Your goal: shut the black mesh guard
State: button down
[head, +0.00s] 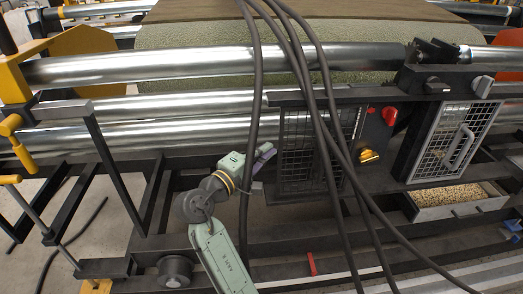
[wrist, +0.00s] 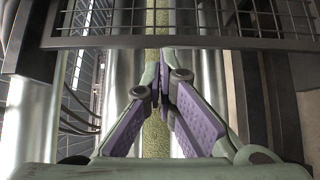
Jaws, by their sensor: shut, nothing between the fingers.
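The black mesh guard (head: 297,150) is in the middle of the head view, partly hidden behind hanging dark cables. How far it stands open is hard to tell. My gripper (head: 266,151) is just left of the guard, with its purple fingers pointing up and right towards it. In the wrist view, a dark mesh panel with a thick frame bar (wrist: 190,42) crosses the top, beyond the fingers. My gripper (wrist: 163,85) is shut and empty there, its fingertips together below that bar. Whether it touches the guard cannot be told.
Dark cables (head: 325,90) hang in front of the guard. To the right are red and yellow knobs (head: 369,156), a grey-framed mesh door (head: 455,138) with a handle, and a tray of grains (head: 447,196). Shiny rollers (head: 200,65) run across behind. Black frame rails lie below.

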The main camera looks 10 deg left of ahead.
aim_at(347, 143)
jog(key=shift+d, duration=0.15)
jog(key=w+d+p, duration=0.1)
jog(key=w+d, duration=0.1)
jog(key=d, duration=0.4)
jog(key=w+d+p, duration=0.1)
jog(key=w+d, duration=0.2)
jog(key=d, duration=0.4)
jog(key=w+d+p, duration=0.1)
jog(key=w+d, duration=0.1)
jog(key=d, duration=0.5)
jog(key=shift+w+d, duration=0.25)
jog(key=shift+w, duration=0.1)
